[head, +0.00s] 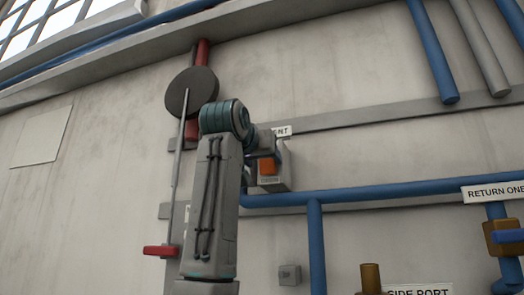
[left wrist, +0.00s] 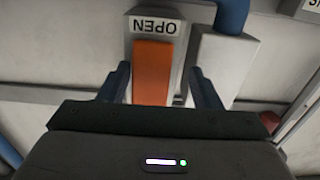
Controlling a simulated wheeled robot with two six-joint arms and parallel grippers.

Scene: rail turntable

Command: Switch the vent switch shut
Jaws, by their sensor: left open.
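The vent switch is an orange paddle (head: 267,166) on a small grey box (head: 273,183) on the wall, under a white label (head: 281,131) partly hidden by my arm. In the left wrist view the orange paddle (left wrist: 152,72) fills the space ahead, with an upside-down "OPEN" plate (left wrist: 155,25) on its box. My left gripper (left wrist: 161,68) is open, one finger on each side of the paddle in that view; I cannot tell whether it touches. In the head view my left gripper (head: 278,150) is at the box, largely hidden by my wrist. My right gripper is not in view.
A blue pipe (head: 400,192) runs right of the switch box. A dark disc (head: 192,92) with a long rod and red handle (head: 160,250) is left of my arm. A "RETURN ONE" label (head: 495,191) and blue-handled valve (head: 507,236) are at far right.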

